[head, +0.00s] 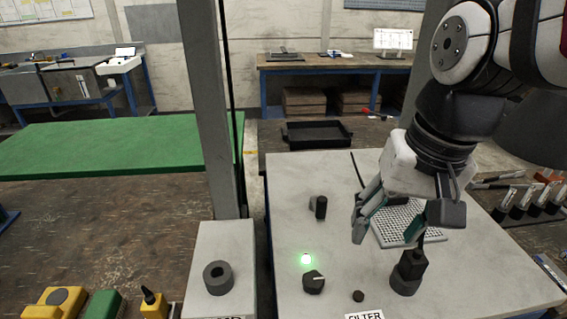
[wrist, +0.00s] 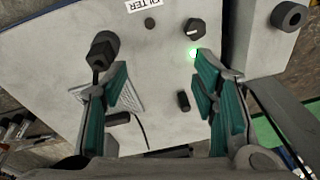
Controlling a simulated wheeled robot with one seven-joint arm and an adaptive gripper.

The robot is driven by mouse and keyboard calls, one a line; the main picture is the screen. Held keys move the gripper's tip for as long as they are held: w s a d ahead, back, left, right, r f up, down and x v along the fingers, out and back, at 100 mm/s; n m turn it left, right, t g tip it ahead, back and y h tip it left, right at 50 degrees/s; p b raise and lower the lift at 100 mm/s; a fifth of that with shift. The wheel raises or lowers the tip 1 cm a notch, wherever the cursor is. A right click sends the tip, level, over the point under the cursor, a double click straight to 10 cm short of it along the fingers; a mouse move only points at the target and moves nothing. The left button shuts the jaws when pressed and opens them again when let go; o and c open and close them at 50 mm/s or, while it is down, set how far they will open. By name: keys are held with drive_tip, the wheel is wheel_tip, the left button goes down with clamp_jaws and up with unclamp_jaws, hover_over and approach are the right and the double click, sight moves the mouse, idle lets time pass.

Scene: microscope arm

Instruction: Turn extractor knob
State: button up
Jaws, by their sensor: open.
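A dark knob with a white pointer mark (head: 313,282) sits on the pale bench panel beside a lit green lamp (head: 306,259). The knob also shows in the wrist view (wrist: 195,30), at the top, beyond my right-hand finger. No label naming the extractor is readable, so I cannot tell for sure which knob it is. My gripper (head: 392,232) is open and empty above the panel, to the right of and behind the marked knob. In the wrist view its teal-padded fingers (wrist: 158,75) stand wide apart, touching nothing visible.
A black upright fitting (head: 408,272), a small dark button (head: 358,296) and a black block (head: 318,207) stand on the panel. A white perforated plate (head: 428,232) lies under my gripper. A grey ring (head: 217,278) sits on a separate left pedestal. A grey post (head: 212,110) rises behind it.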

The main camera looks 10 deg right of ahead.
drive_tip(key=w+a+m+g+y+p, duration=0.1)
drive_tip(key=w+a+m+g+p, duration=0.1)
drive_tip(key=w+m, duration=0.15)
drive_tip(key=m+g+y+p, duration=0.1)
drive_tip(key=m+g+p, duration=0.1)
drive_tip(key=m+g, duration=0.1)
approach(314, 278)
drive_tip(key=p+x, duration=0.1)
drive_tip(key=x, duration=0.7)
drive_tip(key=shift+s+a+f, duration=0.1)
drive_tip(key=shift+s+f, duration=0.05)
drive_tip(key=shift+f, duration=0.25)
drive_tip(key=shift+c, duration=0.6)
drive_tip(key=c, duration=1)
